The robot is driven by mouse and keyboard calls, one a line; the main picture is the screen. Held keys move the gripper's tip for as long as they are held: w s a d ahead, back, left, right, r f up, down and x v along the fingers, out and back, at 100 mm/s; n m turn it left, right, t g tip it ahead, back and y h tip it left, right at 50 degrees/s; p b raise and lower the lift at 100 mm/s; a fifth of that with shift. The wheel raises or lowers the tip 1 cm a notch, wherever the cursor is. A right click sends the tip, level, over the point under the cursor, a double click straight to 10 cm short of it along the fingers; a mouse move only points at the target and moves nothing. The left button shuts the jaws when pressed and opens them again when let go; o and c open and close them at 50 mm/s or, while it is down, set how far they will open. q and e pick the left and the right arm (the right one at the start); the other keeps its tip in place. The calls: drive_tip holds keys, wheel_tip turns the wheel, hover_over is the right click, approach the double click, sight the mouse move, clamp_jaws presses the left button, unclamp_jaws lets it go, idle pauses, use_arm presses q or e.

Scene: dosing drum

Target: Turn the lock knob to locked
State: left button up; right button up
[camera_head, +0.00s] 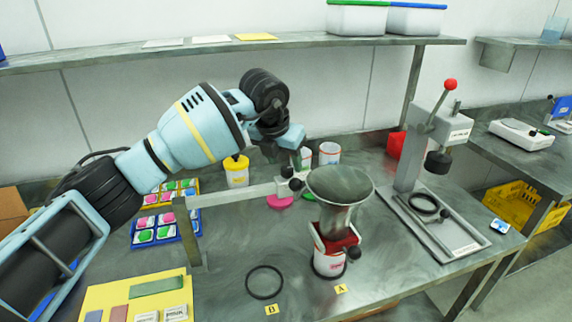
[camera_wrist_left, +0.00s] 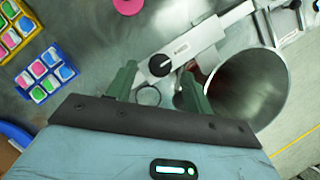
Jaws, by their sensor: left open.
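A black round lock knob (camera_wrist_left: 160,65) sits on a pale metal bar (camera_wrist_left: 195,42) with a small label. My left gripper (camera_wrist_left: 158,76) is open, its two green fingers on either side of the knob in the wrist view; I cannot tell whether they touch it. In the head view my left gripper (camera_head: 303,157) points down over the bar (camera_head: 240,192), beside the metal funnel (camera_head: 340,187). A dark knob (camera_head: 296,184) shows just below it. The funnel (camera_wrist_left: 248,88) stands right of the fingers in the wrist view. My right gripper is out of view.
A black ring (camera_head: 264,282) lies on the bench. A lever press (camera_head: 408,150) with a red ball stands at the right. A yellow-lidded jar (camera_head: 237,172), white cups (camera_head: 329,153) and blue trays (camera_head: 155,236) stand near my arm.

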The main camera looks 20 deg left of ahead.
sight(287, 170)
use_arm(q)
drive_tip(key=shift+x, duration=1.15)
drive_tip(key=c, duration=1)
